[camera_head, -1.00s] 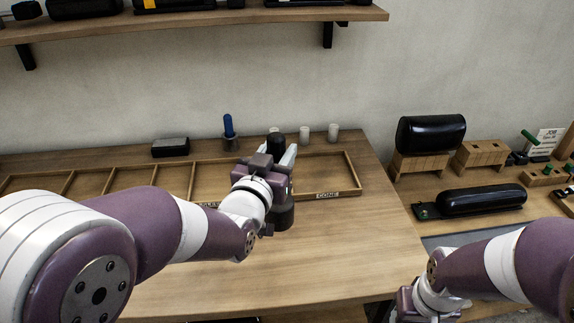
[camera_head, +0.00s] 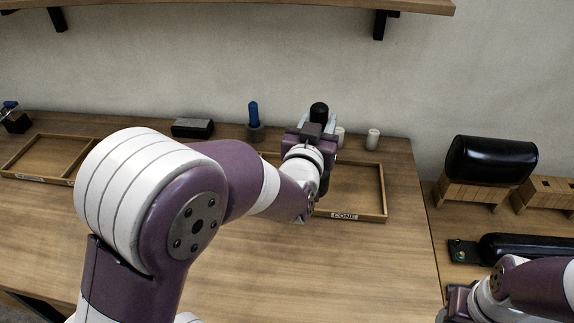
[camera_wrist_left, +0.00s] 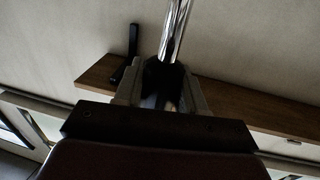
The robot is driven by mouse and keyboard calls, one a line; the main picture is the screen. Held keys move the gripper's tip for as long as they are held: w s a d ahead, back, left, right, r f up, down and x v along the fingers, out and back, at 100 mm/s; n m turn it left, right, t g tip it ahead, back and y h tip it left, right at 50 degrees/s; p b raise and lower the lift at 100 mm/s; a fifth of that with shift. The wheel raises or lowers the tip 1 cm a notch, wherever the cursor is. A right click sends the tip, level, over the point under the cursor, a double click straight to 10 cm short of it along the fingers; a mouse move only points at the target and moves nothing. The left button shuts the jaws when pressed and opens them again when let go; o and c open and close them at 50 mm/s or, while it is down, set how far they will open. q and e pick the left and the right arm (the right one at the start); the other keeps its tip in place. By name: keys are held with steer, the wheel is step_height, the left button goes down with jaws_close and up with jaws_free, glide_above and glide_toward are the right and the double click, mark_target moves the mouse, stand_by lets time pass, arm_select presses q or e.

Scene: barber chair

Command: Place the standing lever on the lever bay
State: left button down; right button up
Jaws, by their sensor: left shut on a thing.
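My left gripper (camera_head: 318,128) is shut on the standing lever, above the back of the wooden tray. The lever's black rounded top (camera_head: 319,112) stands up between the fingers; the gripper and wrist hide most of the rest. In the left wrist view, a shiny chrome rod (camera_wrist_left: 176,32) rises from a dark part between the fingers. The tray compartment labelled CONE (camera_head: 372,212) is at the right end of the tray. My left arm covers the compartments left of it, so I cannot tell which is the lever bay. My right gripper (camera_head: 456,303) is only partly visible at the lower right.
A blue-handled item (camera_head: 253,118) in a grey cup, a dark block (camera_head: 192,128) and white cylinders (camera_head: 373,139) stand behind the tray. A shelf (camera_head: 250,8) runs above. A black headrest (camera_head: 491,160) on a wooden stand is at right. The table front is clear.

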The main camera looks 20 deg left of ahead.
arm_select(q)
steer(key=w+a+f+p, duration=0.1)
steer(key=w+a+f, duration=0.4)
steer(key=a+f, duration=0.4)
steer(key=shift+w+a+f, duration=0.3)
steer(key=shift+w+f, duration=0.1)
steer(key=shift+f, duration=0.4)
steer(key=shift+f, duration=0.2)
steer(key=c, duration=0.7)
jaws_free()
steer(key=shift+o, duration=0.2)
